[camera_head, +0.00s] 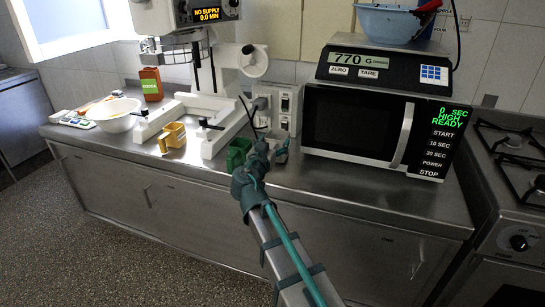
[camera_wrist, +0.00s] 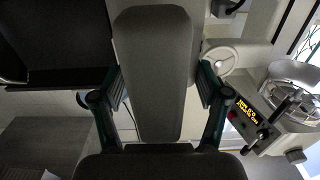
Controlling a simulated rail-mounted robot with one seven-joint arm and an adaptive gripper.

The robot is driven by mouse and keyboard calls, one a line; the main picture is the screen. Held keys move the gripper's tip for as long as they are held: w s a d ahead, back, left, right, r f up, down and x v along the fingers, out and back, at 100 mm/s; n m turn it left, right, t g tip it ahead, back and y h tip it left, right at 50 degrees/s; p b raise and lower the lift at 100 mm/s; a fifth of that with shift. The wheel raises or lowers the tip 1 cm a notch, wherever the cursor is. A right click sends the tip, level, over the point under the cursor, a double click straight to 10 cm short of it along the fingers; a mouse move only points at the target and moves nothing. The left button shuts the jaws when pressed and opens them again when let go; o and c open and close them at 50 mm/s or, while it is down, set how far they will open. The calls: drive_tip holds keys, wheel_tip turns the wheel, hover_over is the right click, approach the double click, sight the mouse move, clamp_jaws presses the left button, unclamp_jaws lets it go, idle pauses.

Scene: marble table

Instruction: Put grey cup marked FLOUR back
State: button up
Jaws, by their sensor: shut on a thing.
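My gripper (camera_head: 264,150) is over the counter in front of the microwave, and its two fingers also show in the wrist view (camera_wrist: 160,90). It is shut on a grey object that fills the middle of the wrist view, which I take to be the grey cup (camera_wrist: 155,75). No FLOUR marking is readable on it. In the head view a small grey part (camera_head: 282,152) shows just right of my gripper; the rest is hidden. A green cup (camera_head: 238,154) stands just left of my gripper, and a yellow cup (camera_head: 173,136) stands farther left.
The microwave (camera_head: 352,130) with a scale (camera_head: 380,68) and blue bowl (camera_head: 388,22) on top is at the right. A white machine (camera_head: 200,108) stands at the back. A white bowl (camera_head: 116,113) is at the left. The steel counter's front strip (camera_head: 330,178) is clear.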

drive_tip(key=w+f, duration=0.1)
drive_tip(key=f, duration=0.1)
drive_tip(key=w+f, duration=0.4)
drive_tip(key=shift+w+a, duration=0.1)
drive_tip(key=shift+a, duration=0.3)
drive_tip(key=shift+f, duration=1)
drive_tip(key=shift+f+b, duration=0.55)
drive_tip(key=shift+b, duration=0.2)
drive_tip(key=o, duration=1.2)
drive_tip(key=shift+r, duration=0.1)
drive_tip(key=shift+p, duration=1.15)
